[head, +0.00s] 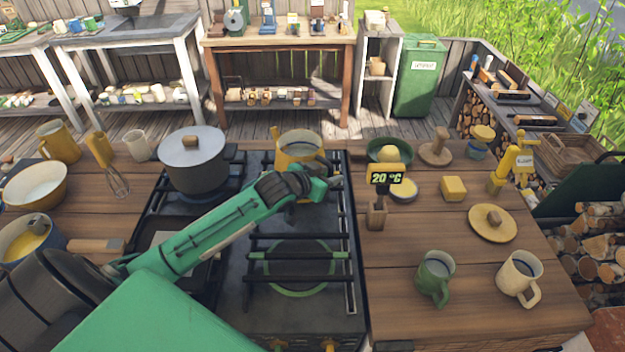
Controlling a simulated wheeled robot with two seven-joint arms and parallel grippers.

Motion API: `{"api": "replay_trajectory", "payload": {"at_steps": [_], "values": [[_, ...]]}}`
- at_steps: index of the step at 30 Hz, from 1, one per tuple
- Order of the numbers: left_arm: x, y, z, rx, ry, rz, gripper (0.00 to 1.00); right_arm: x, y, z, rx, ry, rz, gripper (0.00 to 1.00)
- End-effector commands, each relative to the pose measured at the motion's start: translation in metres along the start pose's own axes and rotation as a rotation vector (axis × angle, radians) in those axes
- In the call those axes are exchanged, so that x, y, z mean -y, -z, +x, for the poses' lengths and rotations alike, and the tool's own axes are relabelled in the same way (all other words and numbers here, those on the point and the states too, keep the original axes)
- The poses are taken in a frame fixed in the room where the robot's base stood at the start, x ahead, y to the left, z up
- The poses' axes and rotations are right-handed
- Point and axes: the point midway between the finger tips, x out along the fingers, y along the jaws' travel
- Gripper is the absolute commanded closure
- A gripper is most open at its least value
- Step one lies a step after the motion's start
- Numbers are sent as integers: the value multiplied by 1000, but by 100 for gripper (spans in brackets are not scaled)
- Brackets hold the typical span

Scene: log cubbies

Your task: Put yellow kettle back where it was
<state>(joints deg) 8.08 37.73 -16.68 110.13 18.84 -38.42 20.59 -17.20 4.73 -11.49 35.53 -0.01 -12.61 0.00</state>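A yellow vessel (299,146), which looks like the yellow kettle without a lid, stands on the back right burner of the stove (232,260). Its open top shows, and a yellow upright part sticks up at its left rim. My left gripper (318,188) is at its near right side, and my green arm partly hides its lower part. I cannot tell whether the fingers touch it or are closed. A round yellow lid (488,228) with a wooden knob lies on the right counter. My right gripper is not in view.
A lidded grey pot (192,165) stands on the back left burner. The right counter (400,250) holds a 20 °C display (386,178), a green mug (436,276), a cream mug (518,277) and a yellow block (453,188).

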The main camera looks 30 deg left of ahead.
Motion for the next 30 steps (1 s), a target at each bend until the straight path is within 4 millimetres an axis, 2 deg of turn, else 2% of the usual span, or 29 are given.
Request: {"api": "replay_trajectory", "payload": {"at_steps": [9, 15, 21, 30], "values": [[0, -3, -61, 0, 0, 4, 64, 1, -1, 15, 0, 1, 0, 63], [0, -2, -91, 0, 0, 2, 64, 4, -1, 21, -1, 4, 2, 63], [0, 0, -105, -1, 0, 1, 64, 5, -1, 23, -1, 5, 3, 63], [0, 1, -108, -1, 0, 1, 64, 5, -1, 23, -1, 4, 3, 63]]}}
